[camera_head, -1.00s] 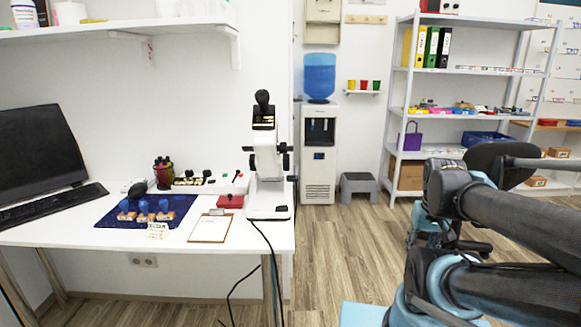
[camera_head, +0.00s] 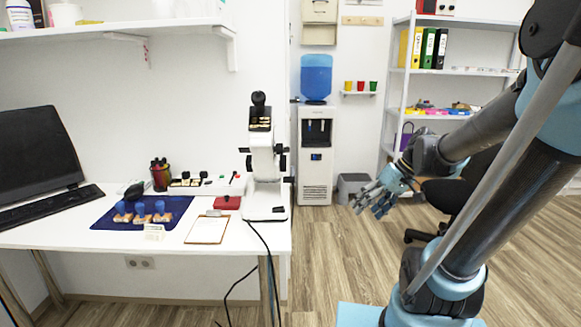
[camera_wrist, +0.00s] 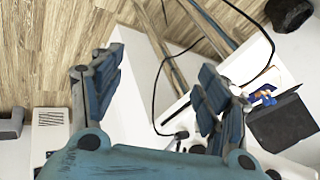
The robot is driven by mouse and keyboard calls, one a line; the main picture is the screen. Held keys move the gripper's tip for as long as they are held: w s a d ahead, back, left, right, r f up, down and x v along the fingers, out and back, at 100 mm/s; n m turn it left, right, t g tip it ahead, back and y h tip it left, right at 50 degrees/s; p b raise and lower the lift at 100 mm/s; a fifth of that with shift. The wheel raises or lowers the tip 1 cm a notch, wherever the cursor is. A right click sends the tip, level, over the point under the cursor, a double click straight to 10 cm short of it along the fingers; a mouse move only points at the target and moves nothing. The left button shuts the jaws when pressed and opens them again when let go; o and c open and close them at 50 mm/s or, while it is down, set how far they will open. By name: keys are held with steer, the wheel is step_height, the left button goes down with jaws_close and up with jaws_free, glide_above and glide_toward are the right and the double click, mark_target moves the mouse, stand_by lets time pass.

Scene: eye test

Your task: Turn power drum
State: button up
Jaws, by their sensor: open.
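A white lens-measuring instrument (camera_head: 264,178) with a black eyepiece (camera_head: 259,99) stands upright at the right end of the white table (camera_head: 110,236). Dark round knobs sit on both sides of its column, one on the right (camera_head: 282,161). I cannot tell which one is the power drum. My gripper (camera_head: 372,199) is open and empty, out over the floor to the right of the table, clear of the instrument. In the wrist view my gripper's spread blue-grey fingers (camera_wrist: 163,88) have nothing between them. The instrument is not clearly recognisable there.
A red box (camera_head: 228,203) and a clipboard (camera_head: 208,230) lie left of the instrument. A blue mat (camera_head: 105,221) holds blue-topped items. A cable hangs from the table's right end.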

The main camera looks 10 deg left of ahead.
steer(key=w+a+r+n+g+y, duration=0.2)
steer(key=w+a+r+n+y, duration=0.1)
steer(key=w+a+n+y, duration=0.5)
steer(key=w+a+r+n+g+y, duration=0.3)
steer(key=w+n, duration=0.3)
steer(key=w, duration=0.4)
steer(key=x, duration=1.7)
steer(key=shift+w+a+r, duration=0.1)
steer(key=shift+a+r, duration=0.05)
steer(key=shift+a, duration=0.05)
steer(key=shift+c, duration=0.3)
steer(key=c, duration=1)
